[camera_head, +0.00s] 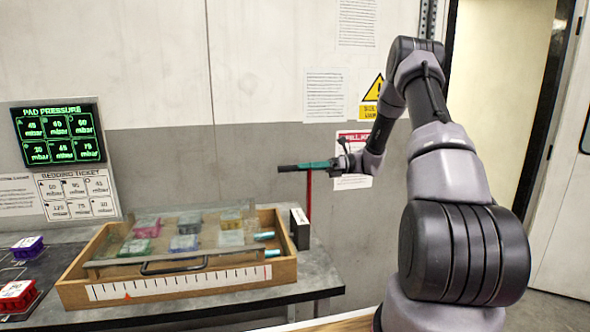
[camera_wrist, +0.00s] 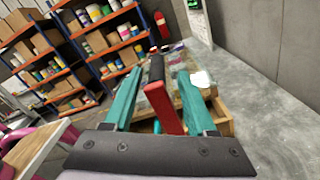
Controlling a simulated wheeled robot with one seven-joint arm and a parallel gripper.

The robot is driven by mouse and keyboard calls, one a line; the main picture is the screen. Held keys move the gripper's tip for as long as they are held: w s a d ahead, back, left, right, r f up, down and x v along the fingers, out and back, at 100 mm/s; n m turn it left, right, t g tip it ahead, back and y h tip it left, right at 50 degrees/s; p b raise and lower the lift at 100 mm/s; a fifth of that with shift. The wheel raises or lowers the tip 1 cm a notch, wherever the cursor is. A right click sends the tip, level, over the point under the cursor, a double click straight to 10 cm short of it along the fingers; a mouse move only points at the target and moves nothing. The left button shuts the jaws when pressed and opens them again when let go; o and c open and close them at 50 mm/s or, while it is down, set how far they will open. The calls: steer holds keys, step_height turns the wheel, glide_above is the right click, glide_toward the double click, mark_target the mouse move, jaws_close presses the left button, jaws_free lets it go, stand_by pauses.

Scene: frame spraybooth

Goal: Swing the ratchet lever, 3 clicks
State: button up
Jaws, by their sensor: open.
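The ratchet lever shows in the wrist view as a red bar (camera_wrist: 161,106) with a black grip (camera_wrist: 156,69) at its far end. In the head view its red upright part (camera_head: 308,194) stands at the right of the bench. My gripper (camera_wrist: 159,76) is open, with one teal finger on each side of the lever. I see gaps between both fingers and the bar in the wrist view. In the head view my gripper (camera_head: 312,166) is at the lever's top, level and pointing left. The lever's base is hidden behind a small dark box.
A wooden frame (camera_head: 75,292) with a scale and red pointer holds several coloured pads on the bench (camera_head: 318,281). A dark box (camera_head: 300,228) stands at its right. A pressure display (camera_head: 60,135) hangs on the wall.

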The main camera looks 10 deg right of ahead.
steer(key=d, duration=0.7)
stand_by(0.3)
